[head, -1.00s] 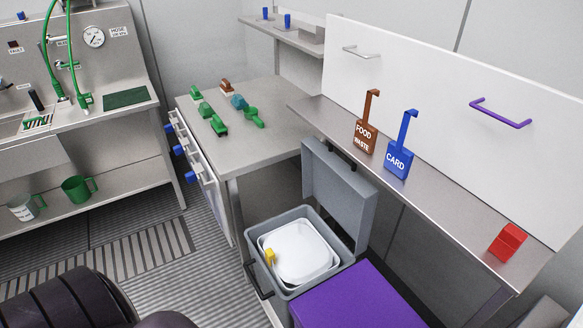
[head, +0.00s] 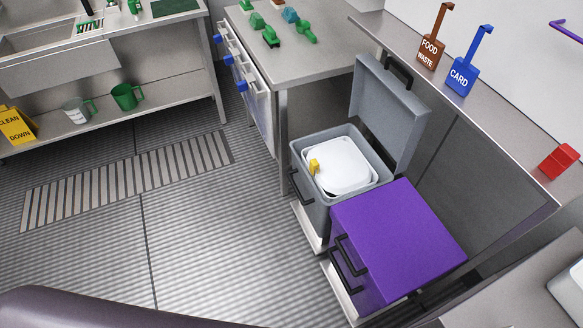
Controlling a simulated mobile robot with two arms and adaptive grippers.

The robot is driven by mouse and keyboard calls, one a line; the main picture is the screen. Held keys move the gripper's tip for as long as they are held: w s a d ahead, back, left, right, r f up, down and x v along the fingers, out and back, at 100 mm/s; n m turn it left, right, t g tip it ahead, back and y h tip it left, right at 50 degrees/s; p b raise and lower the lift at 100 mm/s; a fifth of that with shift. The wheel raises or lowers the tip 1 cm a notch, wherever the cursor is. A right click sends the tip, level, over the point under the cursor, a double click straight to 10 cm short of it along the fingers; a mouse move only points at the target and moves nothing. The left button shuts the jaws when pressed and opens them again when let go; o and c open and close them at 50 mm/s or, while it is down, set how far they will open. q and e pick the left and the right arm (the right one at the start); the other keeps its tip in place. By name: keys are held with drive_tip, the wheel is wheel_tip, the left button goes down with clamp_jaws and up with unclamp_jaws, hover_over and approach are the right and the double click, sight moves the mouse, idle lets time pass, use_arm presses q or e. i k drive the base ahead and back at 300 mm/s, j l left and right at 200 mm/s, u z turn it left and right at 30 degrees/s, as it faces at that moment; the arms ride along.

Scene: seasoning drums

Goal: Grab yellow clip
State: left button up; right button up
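A small yellow clip (head: 314,167) sits at the left edge of a white rounded lid or container (head: 345,167). The white piece lies inside an open grey bin (head: 303,151), whose grey lid (head: 388,112) is tipped up behind it. The clip looks upright against the white rim; whether it is fastened there I cannot tell. Neither of my grippers shows in the head view.
A closed purple bin (head: 398,245) stands right beside the grey one. A steel counter (head: 335,62) with green pieces is behind. The ribbed floor (head: 190,230) at left is clear.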

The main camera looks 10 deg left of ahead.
sight(315, 164)
drive_tip(key=j+z, duration=0.1)
drive_tip(key=z, duration=0.25)
drive_tip(key=i+j+z, duration=0.1)
drive_tip(key=z, duration=0.25)
drive_tip(key=j+z, duration=0.15)
drive_tip(key=z, duration=0.2)
drive_tip(key=j+z, duration=0.25)
drive_tip(key=j, duration=0.35)
drive_tip(key=j+z, duration=0.25)
drive_tip(key=j, duration=0.4)
drive_tip(key=j+z, duration=0.25)
drive_tip(key=j, duration=0.4)
drive_tip(key=k+j+z, duration=0.25)
drive_tip(key=j, duration=0.35)
drive_tip(key=i, duration=0.1)
